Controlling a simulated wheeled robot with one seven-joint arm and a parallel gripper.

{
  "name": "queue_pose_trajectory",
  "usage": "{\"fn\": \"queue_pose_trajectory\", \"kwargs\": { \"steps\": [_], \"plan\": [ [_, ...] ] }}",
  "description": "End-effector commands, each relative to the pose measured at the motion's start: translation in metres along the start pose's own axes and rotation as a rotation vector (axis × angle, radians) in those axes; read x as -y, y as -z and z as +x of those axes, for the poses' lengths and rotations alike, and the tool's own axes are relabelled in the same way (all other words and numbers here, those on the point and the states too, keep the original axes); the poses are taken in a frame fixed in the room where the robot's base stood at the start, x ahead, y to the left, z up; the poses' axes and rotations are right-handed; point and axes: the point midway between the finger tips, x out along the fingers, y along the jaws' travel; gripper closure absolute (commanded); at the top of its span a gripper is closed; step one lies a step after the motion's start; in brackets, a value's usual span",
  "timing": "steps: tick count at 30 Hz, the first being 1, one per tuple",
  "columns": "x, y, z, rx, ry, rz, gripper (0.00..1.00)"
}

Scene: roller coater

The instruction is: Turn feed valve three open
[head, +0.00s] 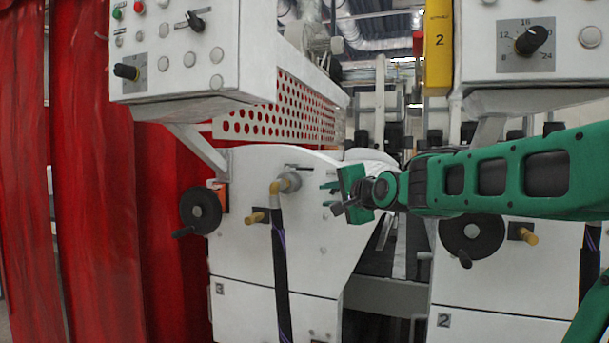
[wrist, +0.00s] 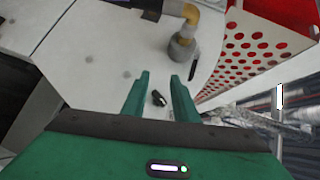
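The white machine unit (head: 275,255) labelled 3 has a grey round fitting (head: 290,182) with a brass elbow and a dark hose. A thin black lever (head: 298,166) shows just above this fitting; I cannot tell for sure that it is the feed valve's handle. In the wrist view the grey fitting (wrist: 182,48) and black lever (wrist: 193,70) are just beyond the fingertips. My gripper (head: 328,195) is to the right of the fitting, apart from it. In the wrist view my gripper (wrist: 159,80) is open. A small dark metal-tipped part (wrist: 158,98) appears between its fingers.
A black handwheel (head: 200,210) and brass stub (head: 256,217) are left of the hose (head: 280,270). Unit 2 (head: 500,280) stands right, across a gap.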

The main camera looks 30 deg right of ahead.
Motion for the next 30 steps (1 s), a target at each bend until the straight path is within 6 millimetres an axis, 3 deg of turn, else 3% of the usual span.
{"fn": "queue_pose_trajectory", "kwargs": {
  "steps": [1, 3, 6, 11, 24, 30],
  "plan": [
    [0.020, 0.002, 0.003, -0.002, 0.059, 0.047, 0.73],
    [0.040, 0.005, 0.004, -0.002, 0.120, 0.101, 0.73],
    [0.056, 0.006, 0.005, 0.002, 0.166, 0.142, 0.73],
    [0.061, 0.006, 0.017, 0.004, 0.174, 0.151, 0.73],
    [0.071, 0.005, 0.085, 0.004, 0.172, 0.149, 0.73],
    [0.075, 0.006, 0.105, 0.004, 0.173, 0.149, 0.73]
  ]
}}
